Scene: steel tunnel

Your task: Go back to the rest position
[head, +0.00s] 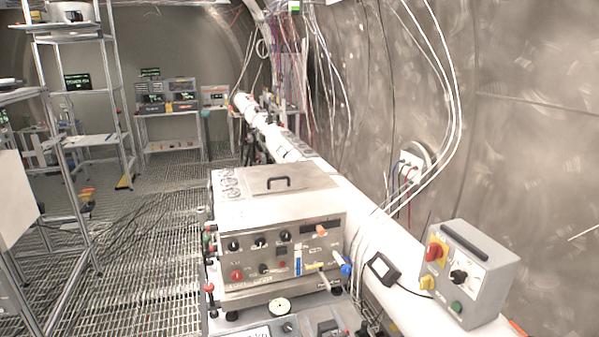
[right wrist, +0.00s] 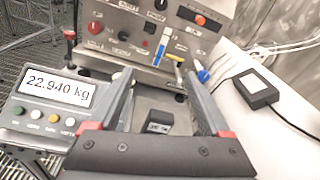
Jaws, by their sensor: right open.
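My right gripper (right wrist: 159,76) shows in the right wrist view with its two dark fingers apart and nothing held between them. Its fingers point towards the lower front of a steel instrument box (right wrist: 140,30). A small dark block (right wrist: 160,122) on a grey surface shows between the fingers, apart from both. In the head view I cannot clearly make out the right gripper. My left gripper is in neither view.
The steel instrument box (head: 275,195) has knobs and a top handle. A scale (right wrist: 45,100) reading 22.940 kg is left of the gripper. A grey control box (head: 465,275) and black adapter (head: 383,269) are at right. Grated floor (head: 160,240) is open at left, beside metal racks (head: 75,150).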

